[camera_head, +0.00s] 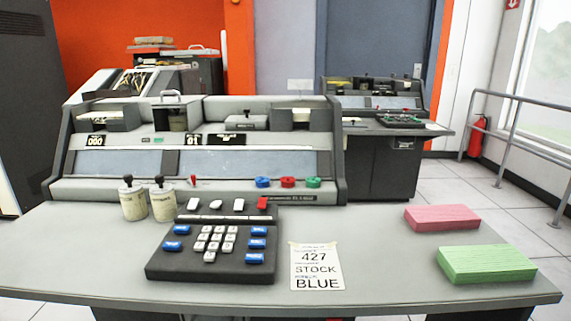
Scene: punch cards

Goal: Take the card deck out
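A pink card deck (441,217) lies flat on the right side of the grey desk. A green card deck (487,263) lies in front of it, nearer the desk's right front corner. The grey card machine (250,165) stands at the back of the desk, with raised units along its top. A unit at its top left (108,118) and one at its top right (290,117) look like card bays. I cannot make out a deck inside either one. Neither of my grippers shows in this view.
A black keypad (215,262) with blue and white keys sits on the desk (400,265). Beside it lies a paper (316,267) reading "427 STOCK BLUE". Two beige cylinders with black knobs (148,200) stand left. A second machine (375,105) stands behind.

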